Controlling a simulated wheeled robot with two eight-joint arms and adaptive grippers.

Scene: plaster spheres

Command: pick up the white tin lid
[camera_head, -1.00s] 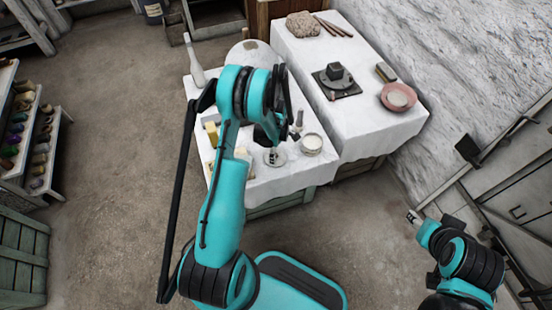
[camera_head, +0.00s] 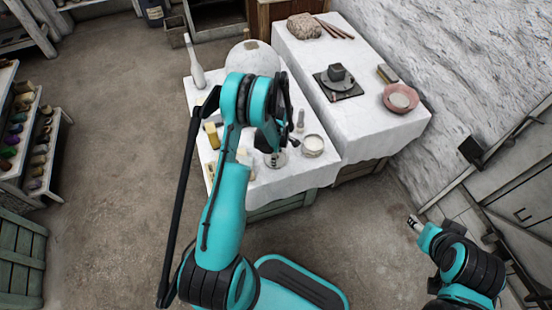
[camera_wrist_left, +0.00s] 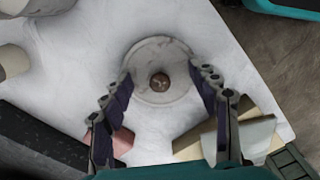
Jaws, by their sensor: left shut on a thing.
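The white tin lid (camera_wrist_left: 149,88) is round with a brown knob at its centre, in the upper middle of the left wrist view. It also shows in the head view (camera_head: 281,160), partly hidden by my gripper. My left gripper (camera_wrist_left: 160,72) is shut on the lid, with one finger on each side of its rim. The left gripper also shows in the head view (camera_head: 270,158) over the front of the near white-clothed table (camera_head: 275,190). I cannot tell whether the lid touches the cloth. My right gripper (camera_head: 413,221) hangs off to the right, away from the tables; its jaw state is unclear.
A white bowl (camera_head: 313,145) stands just right of the lid. Yellowish blocks (camera_head: 212,135) lie to the left.

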